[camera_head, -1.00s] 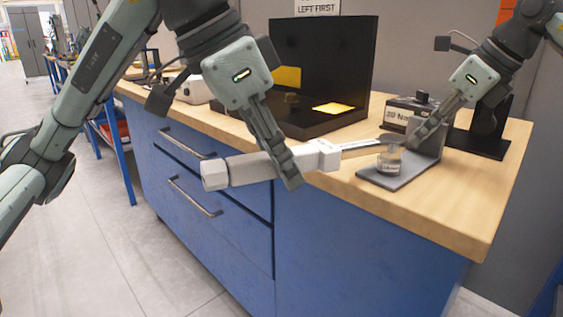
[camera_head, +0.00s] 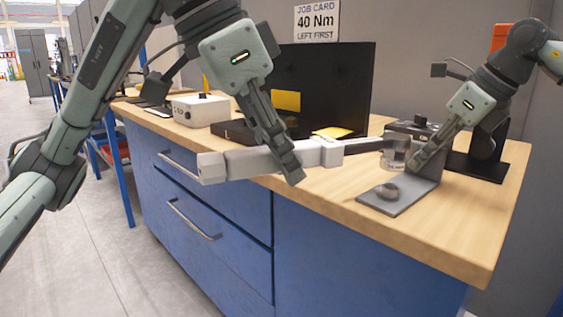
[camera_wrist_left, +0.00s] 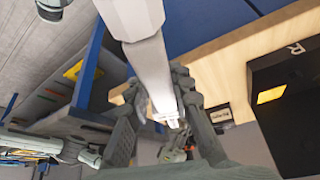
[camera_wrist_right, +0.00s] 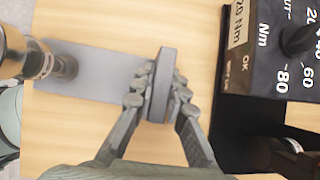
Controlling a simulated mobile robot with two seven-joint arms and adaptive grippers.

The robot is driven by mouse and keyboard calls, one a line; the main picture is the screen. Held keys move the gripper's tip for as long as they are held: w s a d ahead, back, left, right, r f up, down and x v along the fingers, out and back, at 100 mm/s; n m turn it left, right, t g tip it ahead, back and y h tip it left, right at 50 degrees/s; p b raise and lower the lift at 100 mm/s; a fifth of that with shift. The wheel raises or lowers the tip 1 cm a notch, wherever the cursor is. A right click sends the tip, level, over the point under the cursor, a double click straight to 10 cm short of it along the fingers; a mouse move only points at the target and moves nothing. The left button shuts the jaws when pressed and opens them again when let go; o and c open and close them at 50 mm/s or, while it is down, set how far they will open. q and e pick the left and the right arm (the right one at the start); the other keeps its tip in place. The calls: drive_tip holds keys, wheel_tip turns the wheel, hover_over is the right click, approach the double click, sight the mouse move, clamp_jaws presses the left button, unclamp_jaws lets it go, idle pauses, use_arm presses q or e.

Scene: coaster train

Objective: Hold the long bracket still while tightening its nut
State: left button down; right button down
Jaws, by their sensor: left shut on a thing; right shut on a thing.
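The long bracket (camera_head: 412,192) is a grey L-shaped piece on the bench with a flat plate and an upright end. My right gripper (camera_head: 420,163) is shut on the upright, and the right wrist view shows fingers on both sides of the upright (camera_wrist_right: 161,88). A round metal nut (camera_head: 387,191) sits on the plate. My left gripper (camera_head: 287,168) is shut on the pale handle of a torque wrench (camera_head: 245,162), which also fills the left wrist view (camera_wrist_left: 150,60). The wrench's socket (camera_head: 396,153) hangs above the nut, apart from it.
A dial box (camera_head: 408,129) and a black stand (camera_head: 484,160) are behind the bracket. A black panel (camera_head: 335,80) with yellow patches stands behind the wrench. A white box (camera_head: 200,109) is at the left. The bench's front right (camera_head: 450,225) is clear.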

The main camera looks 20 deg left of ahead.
drive_tip(key=shift+r, duration=0.1)
drive_tip(key=c, duration=1.5)
unclamp_jaws()
drive_tip(key=shift+o, duration=0.2)
drive_tip(key=v, duration=1.2)
